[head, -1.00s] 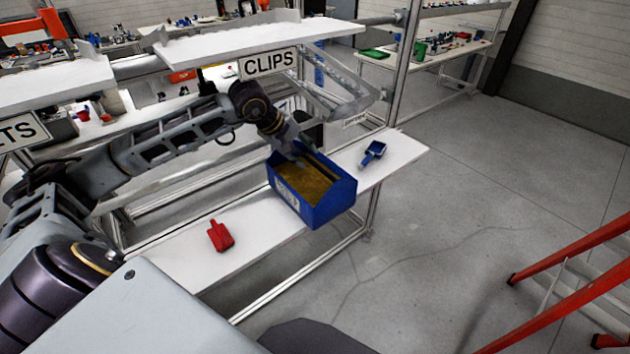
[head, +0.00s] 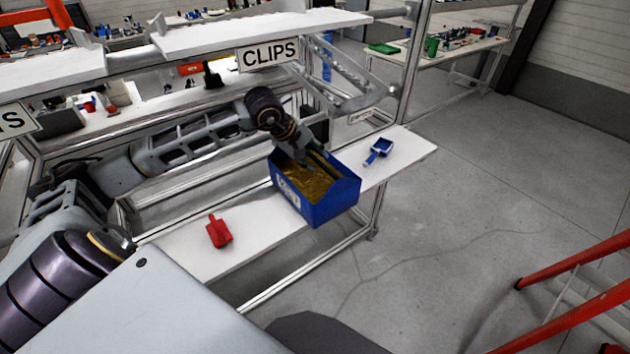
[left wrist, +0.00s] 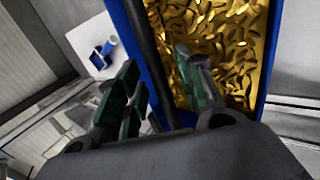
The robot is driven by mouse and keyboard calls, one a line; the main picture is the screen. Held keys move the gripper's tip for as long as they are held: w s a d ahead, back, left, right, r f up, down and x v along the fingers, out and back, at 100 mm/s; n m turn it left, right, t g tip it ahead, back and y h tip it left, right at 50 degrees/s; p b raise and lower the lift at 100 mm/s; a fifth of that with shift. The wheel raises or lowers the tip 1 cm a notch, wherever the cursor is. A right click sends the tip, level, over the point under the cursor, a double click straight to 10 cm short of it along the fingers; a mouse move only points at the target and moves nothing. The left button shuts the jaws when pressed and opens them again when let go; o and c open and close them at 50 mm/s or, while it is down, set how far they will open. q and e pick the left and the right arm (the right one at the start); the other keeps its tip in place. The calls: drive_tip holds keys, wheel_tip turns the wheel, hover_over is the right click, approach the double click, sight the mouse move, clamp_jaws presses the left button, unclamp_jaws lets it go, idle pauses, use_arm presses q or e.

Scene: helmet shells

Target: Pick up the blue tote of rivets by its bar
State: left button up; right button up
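The blue tote (head: 330,205) stands on a low white shelf, its front reaching over the shelf's edge. It holds gold-coloured pieces (head: 305,182). A dark bar (head: 325,165) runs across its top. My left gripper (head: 307,163) is low over the tote at the bar. In the left wrist view, the fingers of my left gripper (left wrist: 158,78) are apart, with the dark bar (left wrist: 146,45) between them. My right gripper is not in view.
On the shelf (head: 265,240), a red scoop (head: 219,231) lies left of the tote and a blue scoop (head: 380,150) right of it. An upper shelf with a CLIPS sign (head: 269,55) is above my arm. A red-railed ladder (head: 575,275) stands at right; the floor between is clear.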

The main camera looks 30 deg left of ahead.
use_arm(q)
drive_tip(key=shift+s+r, duration=0.1)
drive_tip(key=shift+s, duration=0.1)
clamp_jaws()
idle(0.3)
